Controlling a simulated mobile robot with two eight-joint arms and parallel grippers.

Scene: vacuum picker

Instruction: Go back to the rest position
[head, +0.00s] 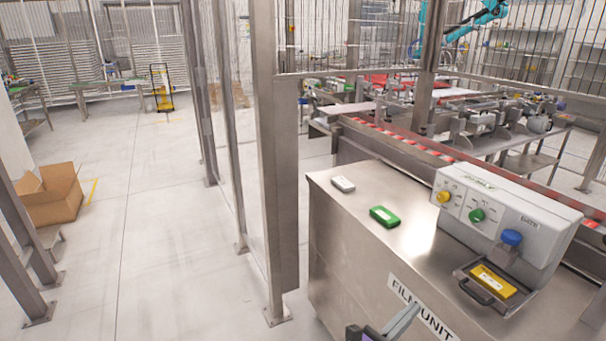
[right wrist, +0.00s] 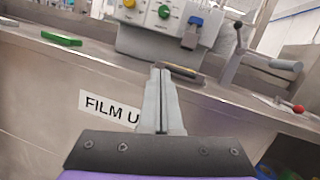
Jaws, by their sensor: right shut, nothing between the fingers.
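My right gripper (head: 412,310) is at the bottom of the head view, in front of the steel film unit cabinet (head: 335,270). In the right wrist view its two grey fingers (right wrist: 160,75) are pressed together with nothing between them. They point toward the cabinet's front, beside the FILM UNIT label (right wrist: 108,106). I cannot tell how far the fingertips are from the cabinet. My left gripper is not in view.
On the cabinet top lie a white block (head: 343,184) and a green block (head: 384,216). A control box (head: 505,215) and a tray with a yellow block (head: 494,282) are at the right. A fence post (head: 275,180) stands left.

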